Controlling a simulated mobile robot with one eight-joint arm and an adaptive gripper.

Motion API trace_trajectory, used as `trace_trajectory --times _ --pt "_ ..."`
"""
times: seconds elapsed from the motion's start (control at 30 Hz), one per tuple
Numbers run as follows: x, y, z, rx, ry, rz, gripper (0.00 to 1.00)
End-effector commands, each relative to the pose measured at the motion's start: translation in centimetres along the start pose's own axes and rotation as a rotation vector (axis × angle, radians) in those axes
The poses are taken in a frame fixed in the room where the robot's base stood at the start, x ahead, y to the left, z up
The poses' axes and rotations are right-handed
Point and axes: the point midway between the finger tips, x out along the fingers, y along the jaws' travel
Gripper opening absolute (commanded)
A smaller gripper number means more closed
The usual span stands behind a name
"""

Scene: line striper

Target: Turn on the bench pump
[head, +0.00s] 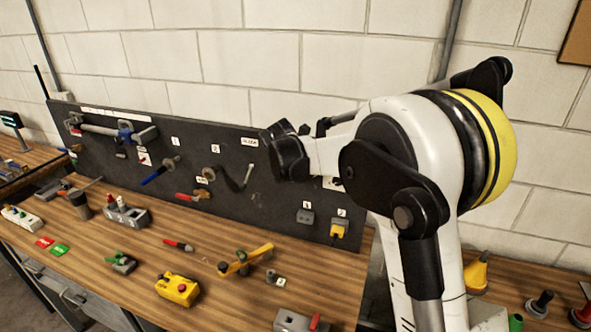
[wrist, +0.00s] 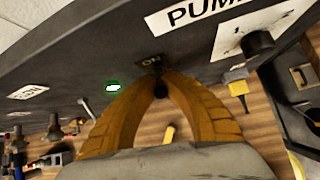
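In the wrist view my gripper (wrist: 160,76) has its two orange fingers arched together, with the tips meeting at the dark panel. A small dark round part (wrist: 160,92) shows right at the tips; whether it is pinched between them is unclear. A black ON label (wrist: 151,63) sits just beyond the tips. A green indicator (wrist: 112,87) to their left looks lit. The white PUMP label (wrist: 190,12) is above right. In the head view my arm hides the pump switch area, and my fingers are not visible.
A black knob on a white dial plate (wrist: 258,43) is right of the fingers. The black board (head: 270,192) carries tools and fittings along the wall. On the wooden bench (head: 215,240) are a yellow box with a red button (head: 178,288) and a grey box with a red lever (head: 302,321).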

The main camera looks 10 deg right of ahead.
Motion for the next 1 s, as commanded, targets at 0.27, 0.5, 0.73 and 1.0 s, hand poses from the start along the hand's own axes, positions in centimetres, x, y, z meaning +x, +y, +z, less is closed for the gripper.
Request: trace_trajectory --times 0.27,0.5,0.73,1.0 --pt "-0.05 0.06 0.06 0.002 0.025 -0.003 0.0" --pt "-0.05 0.07 0.07 0.002 0.024 -0.003 0.0" --pt "-0.04 0.05 0.08 0.002 0.024 -0.004 0.35" --pt "-0.36 0.04 0.08 0.002 0.024 -0.004 0.35"
